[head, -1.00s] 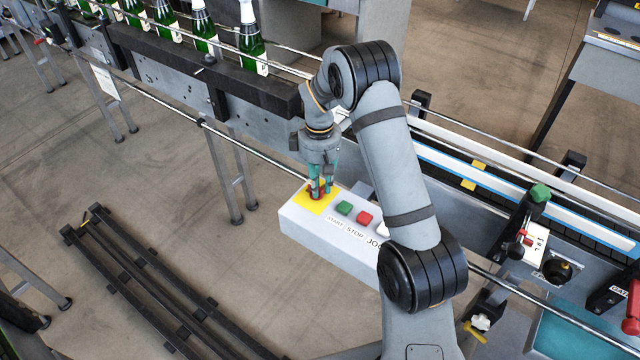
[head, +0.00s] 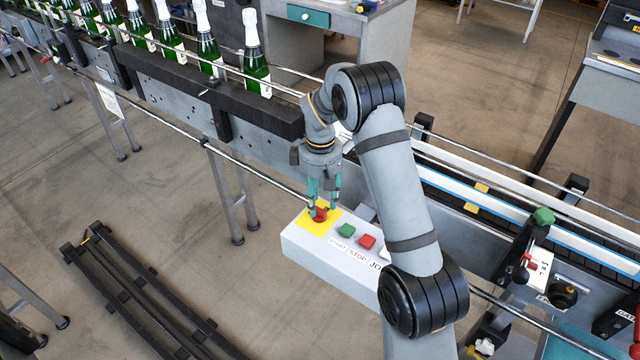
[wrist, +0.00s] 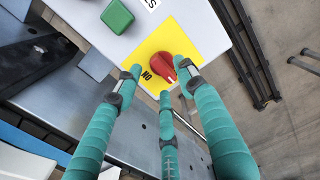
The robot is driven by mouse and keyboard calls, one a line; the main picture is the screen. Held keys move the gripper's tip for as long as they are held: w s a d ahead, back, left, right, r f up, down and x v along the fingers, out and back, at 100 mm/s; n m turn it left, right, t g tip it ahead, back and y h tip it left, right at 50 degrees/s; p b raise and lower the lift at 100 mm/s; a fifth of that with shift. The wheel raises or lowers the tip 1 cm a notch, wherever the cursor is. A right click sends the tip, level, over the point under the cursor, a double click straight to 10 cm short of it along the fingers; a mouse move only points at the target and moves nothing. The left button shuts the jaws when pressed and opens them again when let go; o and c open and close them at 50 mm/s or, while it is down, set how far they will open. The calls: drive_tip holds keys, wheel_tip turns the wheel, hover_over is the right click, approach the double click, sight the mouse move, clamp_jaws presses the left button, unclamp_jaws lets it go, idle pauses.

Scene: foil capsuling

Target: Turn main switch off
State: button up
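The main switch is a red rotary knob (head: 320,214) on a yellow plate (head: 304,223) at the left end of a light grey control box (head: 310,252). In the wrist view the knob (wrist: 161,67) is tilted across the plate, with a white mark toward the right and "ON" printed to its left; any other label is hidden or out of view. My three-fingered teal gripper (head: 324,203) points down close above the knob. In the wrist view its fingers (wrist: 160,82) are spread open around the near side of the knob, with visible gaps, holding nothing.
A green START button (head: 346,230) and a red STOP button (head: 367,241) sit right of the plate; my arm partly hides the box's right end. The conveyor (head: 245,100) with green bottles (head: 208,50) runs behind.

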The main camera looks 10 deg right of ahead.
sight(320, 208)
wheel_tip(320, 208, up, 10)
idle(0.3)
drive_tip(key=shift+f, duration=0.1)
wheel_tip(320, 208, down, 12)
drive_tip(key=shift+s+f, duration=0.1)
drive_tip(key=shift+r+m, duration=0.25)
drive_tip(key=shift+m, duration=0.35)
drive_tip(key=shift+r, duration=0.5)
drive_tip(key=shift+f, duration=0.1)
